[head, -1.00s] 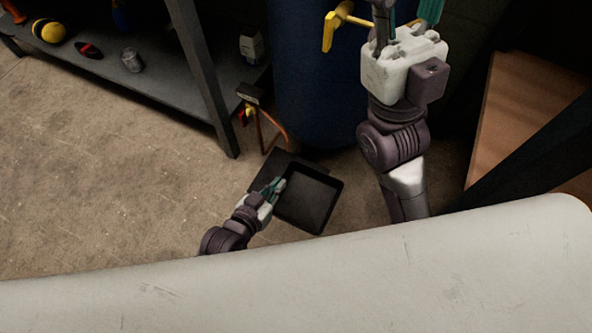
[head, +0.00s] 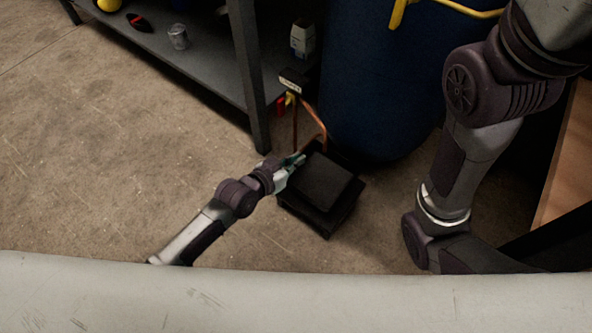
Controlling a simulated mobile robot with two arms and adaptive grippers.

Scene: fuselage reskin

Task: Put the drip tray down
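The black, shallow, square drip tray (head: 323,183) is low down, in front of the blue drum. My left gripper (head: 294,163), with teal fingers, is at the tray's upper-left edge and appears shut on it, though the fingertips are small and partly hidden. Below the tray a dark flat base (head: 318,217) shows past its lower edges. I cannot tell whether the tray touches the base. My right arm rises along the right side, and its gripper is outside the view.
The blue drum (head: 385,90) stands right behind the tray. A copper pipe stand with a small label (head: 293,82) is close behind it. A grey shelf (head: 195,65) is at upper left. Bare concrete floor (head: 90,150) lies open to the left.

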